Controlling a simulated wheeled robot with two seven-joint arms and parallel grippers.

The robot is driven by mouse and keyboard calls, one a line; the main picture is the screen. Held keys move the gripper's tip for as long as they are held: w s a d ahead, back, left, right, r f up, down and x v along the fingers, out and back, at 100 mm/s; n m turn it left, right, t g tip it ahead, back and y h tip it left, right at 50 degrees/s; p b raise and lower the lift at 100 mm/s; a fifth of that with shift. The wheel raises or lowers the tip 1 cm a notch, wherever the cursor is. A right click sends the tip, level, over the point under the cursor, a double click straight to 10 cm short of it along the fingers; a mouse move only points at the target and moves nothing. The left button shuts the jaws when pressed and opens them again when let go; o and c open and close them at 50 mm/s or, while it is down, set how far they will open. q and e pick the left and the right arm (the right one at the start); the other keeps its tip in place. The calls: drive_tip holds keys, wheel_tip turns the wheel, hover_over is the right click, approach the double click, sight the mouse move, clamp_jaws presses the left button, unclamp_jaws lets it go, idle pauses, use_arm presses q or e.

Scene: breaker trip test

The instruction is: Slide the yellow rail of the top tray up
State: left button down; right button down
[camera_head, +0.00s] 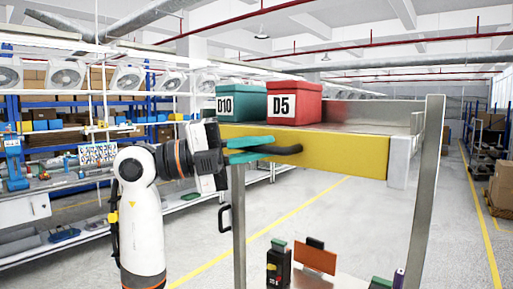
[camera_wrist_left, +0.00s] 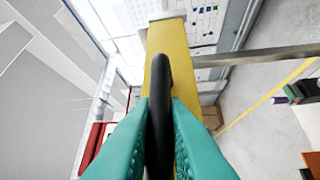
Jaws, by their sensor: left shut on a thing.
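The yellow rail (camera_head: 352,155) runs along the front of the top tray (camera_head: 370,113), and it also shows in the left wrist view (camera_wrist_left: 180,62). A black curved handle (camera_head: 288,150) stands out from the rail. My left gripper (camera_head: 258,150), with teal fingers, is shut on this handle. In the left wrist view the handle (camera_wrist_left: 158,85) passes between the two teal fingers (camera_wrist_left: 160,130). The fingers hide part of the handle and the rail's left part. My right gripper is not in view.
A teal box marked D10 (camera_head: 240,100) and a red box marked D5 (camera_head: 295,103) stand on the top tray. A metal post (camera_head: 428,190) rises at its right. Below are a black device (camera_head: 278,266) and an orange plate (camera_head: 315,259).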

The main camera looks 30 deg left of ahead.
use_arm(q)
wheel_tip(320, 180, up, 6)
drive_tip(key=p, duration=0.4)
drive_tip(key=shift+a+f, duration=0.1)
drive_tip(key=shift+f, duration=0.1)
drive_tip(key=c, duration=1.5)
unclamp_jaws()
drive_tip(key=shift+o, duration=0.2)
